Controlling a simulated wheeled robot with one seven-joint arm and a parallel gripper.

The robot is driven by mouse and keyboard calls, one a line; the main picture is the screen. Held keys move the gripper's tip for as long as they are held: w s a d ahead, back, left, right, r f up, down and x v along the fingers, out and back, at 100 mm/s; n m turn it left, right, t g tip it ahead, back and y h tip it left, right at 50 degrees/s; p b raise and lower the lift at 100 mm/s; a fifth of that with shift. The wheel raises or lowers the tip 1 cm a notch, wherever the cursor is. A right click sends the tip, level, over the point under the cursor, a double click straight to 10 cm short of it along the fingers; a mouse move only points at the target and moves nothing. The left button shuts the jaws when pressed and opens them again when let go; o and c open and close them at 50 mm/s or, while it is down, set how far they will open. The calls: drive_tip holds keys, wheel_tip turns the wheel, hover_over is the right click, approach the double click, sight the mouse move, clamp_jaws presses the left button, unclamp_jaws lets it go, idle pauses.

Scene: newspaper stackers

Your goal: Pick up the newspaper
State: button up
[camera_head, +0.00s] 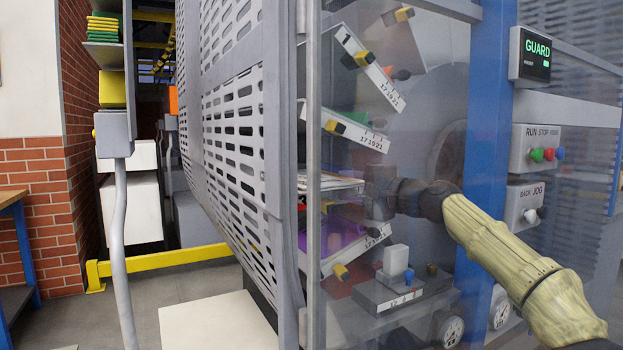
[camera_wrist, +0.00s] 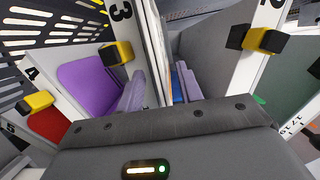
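The newspaper (camera_head: 338,182) lies in a slot of the stacker, seen edge-on behind the clear panel in the head view. In the wrist view the newspaper (camera_wrist: 154,45) is a thin pale stack, standing upright in the picture between plates 3 and 2. My gripper (camera_head: 372,188) is at the near edge of the newspaper, partly blurred by the panel. In the wrist view its two fingers (camera_wrist: 160,78) are apart, one on each side of the newspaper, with small gaps showing. The gripper looks open. How deep the fingers reach is hard to tell.
Tilted numbered plates with yellow-black knobs (camera_head: 335,127) sit above and below the slot. A perforated metal guard (camera_head: 232,130) stands to the left. A blue post (camera_head: 487,140) and control boxes (camera_head: 537,150) stand to the right. A purple surface (camera_wrist: 85,85) lies beside the newspaper.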

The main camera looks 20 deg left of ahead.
drive_tip(key=shift+x, duration=0.85)
drive_tip(key=shift+c, duration=0.5)
clamp_jaws()
